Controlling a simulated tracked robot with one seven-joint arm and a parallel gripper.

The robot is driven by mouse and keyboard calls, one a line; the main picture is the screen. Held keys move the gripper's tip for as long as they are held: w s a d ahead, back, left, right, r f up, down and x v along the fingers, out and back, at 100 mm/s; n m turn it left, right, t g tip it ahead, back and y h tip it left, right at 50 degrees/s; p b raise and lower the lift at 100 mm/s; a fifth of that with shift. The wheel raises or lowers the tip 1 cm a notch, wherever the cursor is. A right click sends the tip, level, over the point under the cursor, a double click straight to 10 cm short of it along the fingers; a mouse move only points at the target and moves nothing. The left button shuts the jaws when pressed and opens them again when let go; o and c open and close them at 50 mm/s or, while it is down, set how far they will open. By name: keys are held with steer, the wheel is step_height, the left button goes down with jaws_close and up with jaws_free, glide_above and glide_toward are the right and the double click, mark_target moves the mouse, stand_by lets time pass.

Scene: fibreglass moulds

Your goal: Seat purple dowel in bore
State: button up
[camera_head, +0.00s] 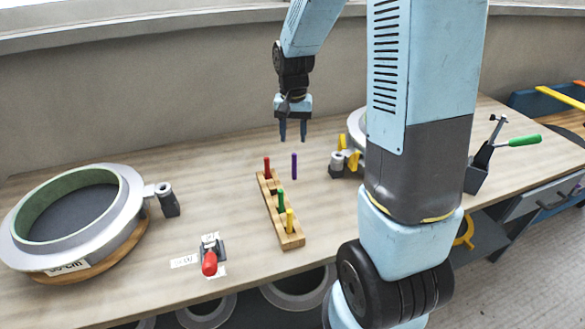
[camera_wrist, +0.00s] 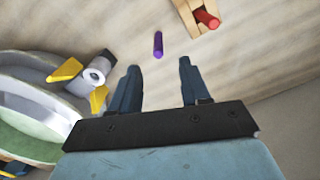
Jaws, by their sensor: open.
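The purple dowel (camera_head: 294,165) looks upright, a little to the right of the wooden rack (camera_head: 292,240) and apart from it. In the wrist view the purple dowel (camera_wrist: 158,44) shows beyond the fingertips, roughly midway between them. My gripper (camera_head: 293,136) is open and empty, fingers pointing down, above the dowel in the head view. The open gripper also shows in the wrist view (camera_wrist: 158,68). The rack holds a red dowel (camera_head: 267,167), a green dowel (camera_head: 280,198) and a yellow dowel (camera_head: 290,220). I cannot clearly make out an empty bore in it.
Another mould (camera_wrist: 40,125) with yellow-handled parts (camera_wrist: 66,70) is close to my gripper. A green-handled tool (camera_head: 520,140) stands right.

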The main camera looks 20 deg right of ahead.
mark_target(293, 155)
step_height(293, 155, down, 7)
steer(key=shift+r, duration=0.1)
steer(key=shift+w+d+f, duration=0.1)
steer(key=shift+d+f, duration=0.05)
steer(key=shift+f, duration=1.2)
steer(key=shift+w+d+f, duration=0.1)
steer(key=shift+d+f, duration=0.05)
steer(key=shift+f, duration=1.2)
steer(key=shift+c, duration=0.4)
jaws_close()
